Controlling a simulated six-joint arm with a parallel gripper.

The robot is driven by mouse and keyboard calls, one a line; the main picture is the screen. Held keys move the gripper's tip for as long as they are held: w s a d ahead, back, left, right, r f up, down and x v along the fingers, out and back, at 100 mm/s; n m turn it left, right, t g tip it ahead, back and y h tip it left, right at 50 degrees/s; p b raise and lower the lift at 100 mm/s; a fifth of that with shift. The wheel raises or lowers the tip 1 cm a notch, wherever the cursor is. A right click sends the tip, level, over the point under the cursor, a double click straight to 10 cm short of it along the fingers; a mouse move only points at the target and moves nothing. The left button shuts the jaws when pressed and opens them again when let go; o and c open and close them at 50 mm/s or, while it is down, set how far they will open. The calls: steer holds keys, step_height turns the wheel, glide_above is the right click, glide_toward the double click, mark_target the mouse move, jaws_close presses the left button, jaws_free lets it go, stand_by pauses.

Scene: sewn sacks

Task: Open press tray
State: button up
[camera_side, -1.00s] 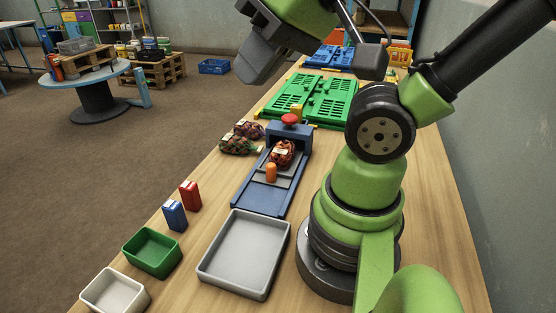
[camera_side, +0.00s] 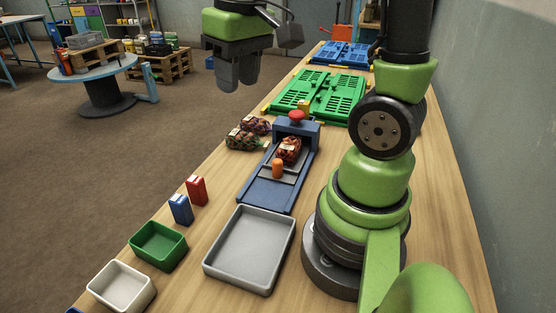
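The blue press (camera_side: 303,131) stands on the bench with a red knob (camera_side: 297,116) on top. Its grey tray (camera_side: 263,179) sits on the blue base rails (camera_side: 265,197), extending out in front of the press housing. An orange handle (camera_side: 278,169) stands upright on the tray. A netted sack with reddish contents (camera_side: 289,150) lies on the tray behind the handle, just in front of the housing. My gripper (camera_side: 237,82) hangs fingers down, high above and left of the press, touching nothing. Its two fingers overlap from this side, so the gap between them is unclear.
Two more netted sacks (camera_side: 243,139) lie left of the press. A red box (camera_side: 196,190) and a blue box (camera_side: 180,209) stand nearer. A large grey tray (camera_side: 249,287), a green bin (camera_side: 158,245) and a white bin (camera_side: 121,285) are in front. Green panels (camera_side: 318,96) lie behind.

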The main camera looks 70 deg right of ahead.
steer(key=w+d+f+g, duration=0.2)
steer(key=d+f+g, duration=0.2)
steer(key=d+f, duration=0.3)
steer(key=g+y, duration=0.1)
steer(key=g, duration=0.1)
glide_toward(277, 160)
steer(key=shift+n, duration=0.4)
steer(key=x, duration=1)
jaws_close()
